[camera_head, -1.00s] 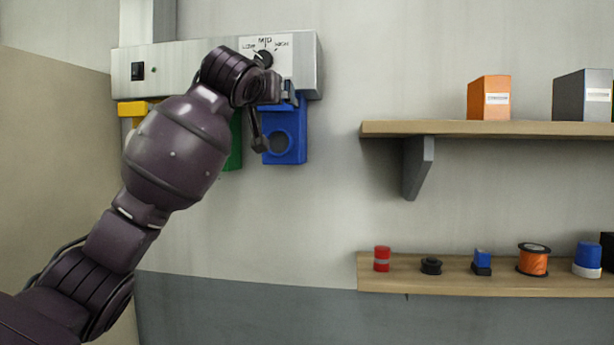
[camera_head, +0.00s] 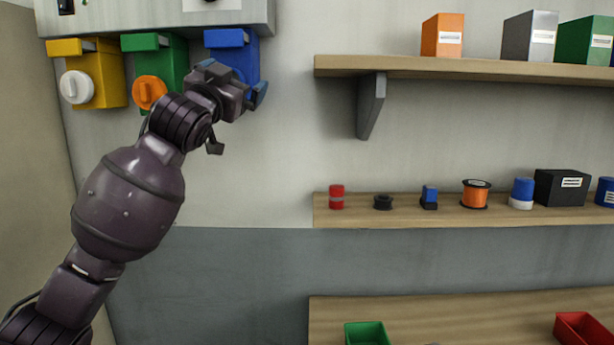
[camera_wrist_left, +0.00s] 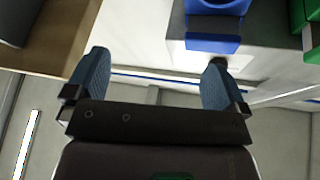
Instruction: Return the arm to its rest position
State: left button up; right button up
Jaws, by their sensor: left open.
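My left arm (camera_head: 130,205) is dark purple and reaches up from the lower left in the head view. Its gripper (camera_head: 240,82) is in front of the lower part of a blue wall box (camera_head: 232,40) and hides part of it; I cannot tell whether it touches. In the left wrist view the two blue fingers stand wide apart, and the gripper (camera_wrist_left: 155,75) is open with nothing between them. The blue box (camera_wrist_left: 213,43) shows beyond the right finger there. My right gripper is not in view.
A metal panel (camera_head: 150,22) hangs above yellow (camera_head: 105,75), green (camera_head: 170,60) and blue boxes. To the right, an upper shelf (camera_head: 450,68) holds binder-like boxes. A middle shelf (camera_head: 380,218) holds small items, including an orange spool (camera_head: 475,194). Green (camera_head: 366,334) and red (camera_head: 583,328) bins are lower.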

pick_arm(q)
jog(key=s+a+f+n+g+y, duration=0.1)
jog(key=s+a+f, duration=0.15)
jog(key=f, duration=1.15)
jog(key=s+a+f+n+g+y+b, duration=0.1)
jog(key=s+a+f, duration=0.15)
jog(key=f, duration=1.05)
jog(key=s+a+f+n+g+y, duration=0.1)
jog(key=s+a+f, duration=0.15)
jog(key=f, duration=1.15)
jog(key=s+a+f+n+g+y, duration=0.2)
jog(key=s+a+f+g, duration=0.1)
jog(key=s+f, duration=1.2)
jog(key=s+a+f+n+g+y+b, duration=0.1)
jog(key=s+a+f+n+g+y, duration=0.1)
jog(key=s+f, duration=1.3)
notch_tip(320, 180, down, 2)
jog(key=shift+s+a+n+g, duration=0.15)
jog(key=shift+a+n+g, duration=0.15)
jog(key=shift+a+g, duration=0.65)
